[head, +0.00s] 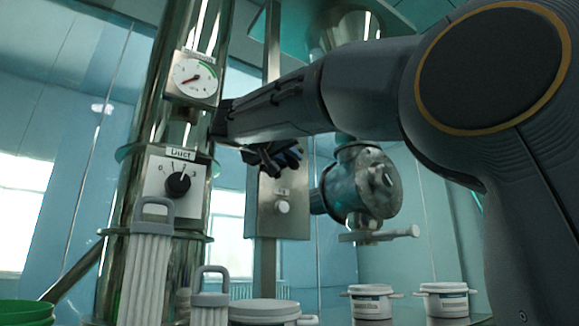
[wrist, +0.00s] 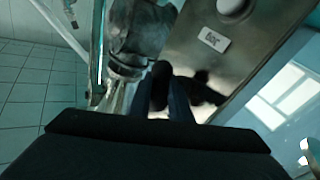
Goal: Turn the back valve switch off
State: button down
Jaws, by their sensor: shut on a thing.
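My gripper (head: 275,158) is in front of the upper part of a metal panel (head: 268,225), above its small label and white round knob (head: 283,207). In the wrist view my gripper's dark fingers (wrist: 170,88) reach to the metal panel (wrist: 250,55) near its edge, close together. They seem shut on the back valve switch, which they hide. Its turned position cannot be seen. The label (wrist: 210,40) and the white knob (wrist: 232,6) on the panel also show in the wrist view, apart from the fingers.
Left stands a steel column with a gauge (head: 195,78) and a Duct dial (head: 179,184). A round metal valve body (head: 365,185) with a pale handle (head: 400,232) is right of the panel.

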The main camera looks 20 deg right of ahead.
dwell(0.5)
jog(key=c, duration=1.9)
grip_release()
jog(key=shift+b+v, duration=0.3)
jog(key=shift+v, duration=3.65)
